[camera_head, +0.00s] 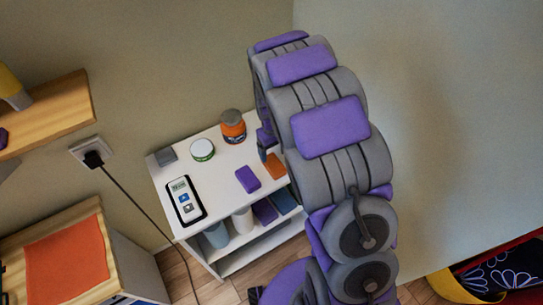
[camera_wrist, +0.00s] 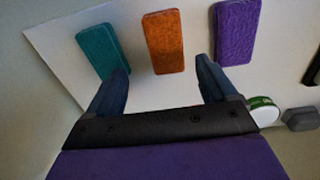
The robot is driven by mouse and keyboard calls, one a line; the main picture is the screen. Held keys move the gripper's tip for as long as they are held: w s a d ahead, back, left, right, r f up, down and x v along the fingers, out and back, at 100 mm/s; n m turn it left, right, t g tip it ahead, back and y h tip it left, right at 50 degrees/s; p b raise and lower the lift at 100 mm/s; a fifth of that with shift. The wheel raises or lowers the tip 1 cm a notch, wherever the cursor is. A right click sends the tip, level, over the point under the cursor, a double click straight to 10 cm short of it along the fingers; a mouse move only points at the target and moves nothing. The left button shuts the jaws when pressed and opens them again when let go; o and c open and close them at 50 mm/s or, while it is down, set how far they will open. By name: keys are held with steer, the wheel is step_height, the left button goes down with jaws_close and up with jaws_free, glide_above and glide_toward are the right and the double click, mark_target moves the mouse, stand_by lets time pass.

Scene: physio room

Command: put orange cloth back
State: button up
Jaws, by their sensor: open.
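A small folded orange cloth (camera_head: 275,166) lies on the white shelf top (camera_head: 218,182), partly covered by my arm in the head view. In the wrist view the orange cloth (camera_wrist: 163,40) lies between a teal one (camera_wrist: 103,50) and a purple one (camera_wrist: 237,30). My gripper (camera_wrist: 162,66) is open and empty. Its two fingers point at the orange cloth, whose near end lies around the gap between the fingertips. I cannot tell the height of the fingers above the shelf. The purple cloth (camera_head: 248,179) also shows in the head view.
Cups and folded pieces fill the shelf below. A flat orange sheet (camera_head: 68,262) lies on a wooden cabinet at left; a cable (camera_head: 140,209) hangs between.

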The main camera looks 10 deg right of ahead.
mark_target(269, 164)
steer(key=s+d+r+m, duration=0.1)
steer(key=s+r+m, duration=0.1)
steer(key=s+r, duration=1.15)
steer(key=s+a+r+g, duration=0.1)
steer(key=s+r, duration=0.1)
steer(key=s, duration=0.8)
steer(key=s+a+r+m+g, duration=0.1)
steer(key=s+r, duration=0.2)
steer(key=s, duration=0.8)
steer(key=shift+r+m+y+p, duration=0.3)
steer(key=shift+r, duration=0.05)
steer(key=shift+d, duration=0.15)
steer(key=shift+d, duration=0.3)
steer(key=shift+a, duration=0.2)
